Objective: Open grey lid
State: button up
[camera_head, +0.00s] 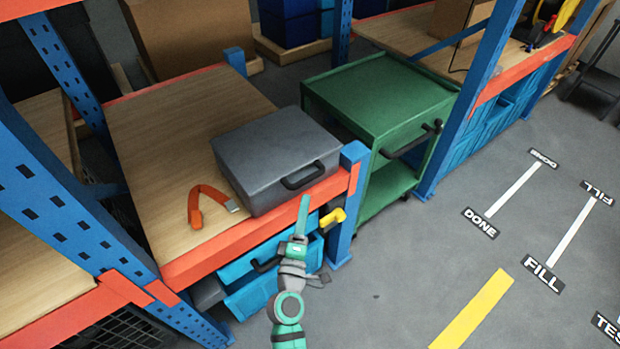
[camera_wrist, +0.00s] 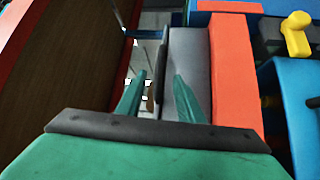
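The grey case with its closed grey lid (camera_head: 275,145) sits on the wooden shelf near its front orange beam. Its black handle (camera_head: 303,175) is on the front side. My green gripper (camera_head: 302,208) is just in front of the case, below the handle, and its fingers overlap in this view. In the wrist view my gripper (camera_wrist: 158,82) has its two fingers apart, with a grey surface (camera_wrist: 187,60) of the case ahead and a thin dark strip, perhaps the handle, between the tips. I cannot tell whether either finger touches it.
Blue bins (camera_head: 262,287) and a yellow handle (camera_head: 332,217) are below the orange beam (camera_head: 230,240). A blue post (camera_head: 352,190) stands right of the case, beside a green cart (camera_head: 385,100).

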aim_at(310, 176)
jog(key=x, duration=1)
jog(key=shift+w, duration=0.25)
grip_shut()
